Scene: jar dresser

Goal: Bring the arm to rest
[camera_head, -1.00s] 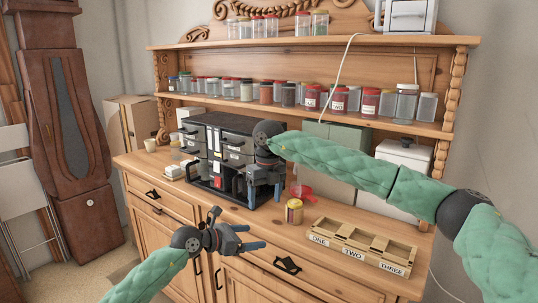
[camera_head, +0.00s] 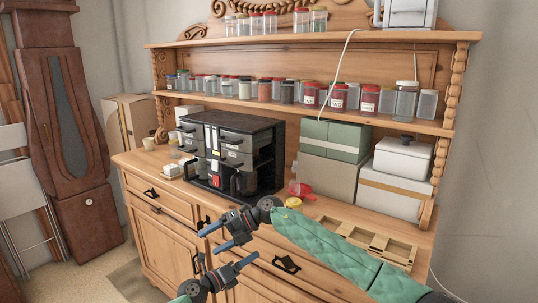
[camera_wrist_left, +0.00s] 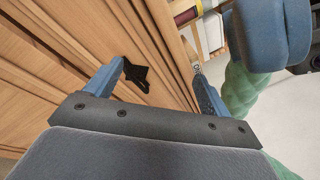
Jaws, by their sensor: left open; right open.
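My left gripper (camera_head: 229,257) is low in front of the dresser's doors, its arm entering at the bottom edge. Its blue fingers are apart with nothing between them, as the left wrist view (camera_wrist_left: 158,66) also shows. My right gripper (camera_head: 209,242) is just above it in the picture, in front of the drawers. It is open and empty, with fingers pointing left. My right arm's green sleeve (camera_head: 335,250) crosses in from the lower right and hides part of the dresser front and the wooden rack.
Jars (camera_head: 338,98) line the shelves. A black handle (camera_wrist_left: 135,75) shows near the left gripper.

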